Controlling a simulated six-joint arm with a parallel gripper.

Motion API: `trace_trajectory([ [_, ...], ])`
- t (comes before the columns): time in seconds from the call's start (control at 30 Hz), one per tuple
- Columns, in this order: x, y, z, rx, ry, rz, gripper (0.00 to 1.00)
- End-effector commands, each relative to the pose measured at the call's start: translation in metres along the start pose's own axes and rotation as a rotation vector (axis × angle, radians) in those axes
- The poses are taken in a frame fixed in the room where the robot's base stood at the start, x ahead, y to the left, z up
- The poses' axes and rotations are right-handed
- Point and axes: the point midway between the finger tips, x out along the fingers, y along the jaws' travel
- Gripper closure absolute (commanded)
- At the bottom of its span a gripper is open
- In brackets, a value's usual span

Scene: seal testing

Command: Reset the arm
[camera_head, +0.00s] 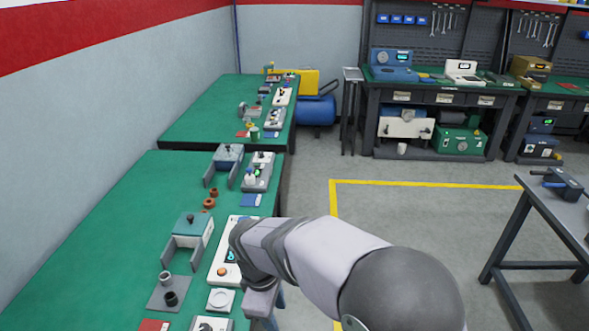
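My arm comes in from the lower right and reaches left to the right edge of the near green table (75,235). Its end hangs down beside a white panel (221,272) with an orange button and a small blue display. A grey end piece of my gripper (262,300) shows there at the table's edge. The fingers cannot be made out, so I cannot tell whether they are open or shut. The arm hides part of the white panel and the floor behind it.
A dark table (560,200) stands at right. The floor (430,220) between is clear.

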Motion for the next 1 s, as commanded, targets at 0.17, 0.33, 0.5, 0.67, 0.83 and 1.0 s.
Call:
trace_trajectory([
  [0.17, 0.013, -0.004, 0.111, 0.537, 0.009, -0.069, 0.61],
  [0.33, 0.025, -0.034, 0.182, 0.978, 0.010, -0.117, 0.61],
  [0.5, 0.035, -0.064, 0.220, 1.274, 0.008, -0.145, 0.61],
  [0.67, 0.039, -0.078, 0.232, 1.399, 0.006, -0.157, 0.61],
  [0.83, 0.040, -0.081, 0.234, 1.422, 0.005, -0.159, 0.61],
  [1.0, 0.040, -0.081, 0.234, 1.418, 0.005, -0.159, 0.61],
])
